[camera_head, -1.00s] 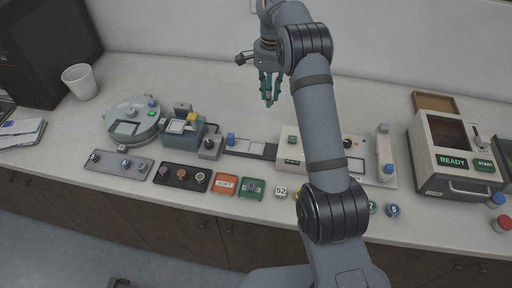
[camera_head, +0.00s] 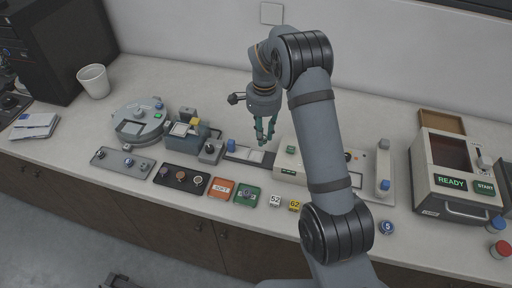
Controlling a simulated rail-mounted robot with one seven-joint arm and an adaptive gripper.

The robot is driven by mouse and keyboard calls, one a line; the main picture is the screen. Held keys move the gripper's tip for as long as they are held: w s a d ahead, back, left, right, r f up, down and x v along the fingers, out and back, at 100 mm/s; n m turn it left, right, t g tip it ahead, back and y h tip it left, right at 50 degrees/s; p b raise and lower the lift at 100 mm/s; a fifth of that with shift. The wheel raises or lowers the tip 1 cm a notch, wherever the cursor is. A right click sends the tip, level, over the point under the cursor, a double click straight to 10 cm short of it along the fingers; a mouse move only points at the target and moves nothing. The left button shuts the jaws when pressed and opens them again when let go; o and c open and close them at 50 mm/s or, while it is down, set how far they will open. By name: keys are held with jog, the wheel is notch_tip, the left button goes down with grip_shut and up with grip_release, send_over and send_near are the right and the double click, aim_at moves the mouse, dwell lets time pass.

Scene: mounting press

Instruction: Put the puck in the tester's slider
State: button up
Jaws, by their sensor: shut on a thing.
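My gripper (camera_head: 265,138), with green fingers, points down over the slider (camera_head: 243,153) of the tester (camera_head: 289,165). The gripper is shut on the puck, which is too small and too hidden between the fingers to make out. The tester is a long cream machine with a small green display. Its slider is a dark track with pale plates, sticking out to the left with a blue knob at its left part. The fingertips are close to the right part of the slider; I cannot tell whether they touch it.
A blue-grey machine (camera_head: 186,136) and a round grey machine (camera_head: 139,119) stand left. In front lie a black tray (camera_head: 182,180) with several pucks, an orange tray (camera_head: 221,188) and a green tray (camera_head: 246,196). A READY/START box (camera_head: 455,165) stands right.

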aim_at(256, 156)
jog(key=shift+s+a+f, duration=0.35)
jog(key=shift+a+f, duration=0.1)
jog(key=shift+a, duration=0.15)
jog(key=shift+s+a+f, duration=0.3)
jog(key=shift+a+f, duration=0.1)
jog(key=shift+a, duration=0.2)
notch_tip(256, 156, down, 3)
jog(key=shift+p, duration=0.9)
jog(key=shift+f, duration=0.5)
jog(key=shift+f+b, duration=0.25)
jog(key=shift+b, duration=0.05)
jog(key=o, duration=0.9)
jog(key=shift+r, duration=0.15)
notch_tip(256, 156, up, 12)
jog(key=shift+r+b, duration=0.15)
jog(key=shift+b, duration=0.3)
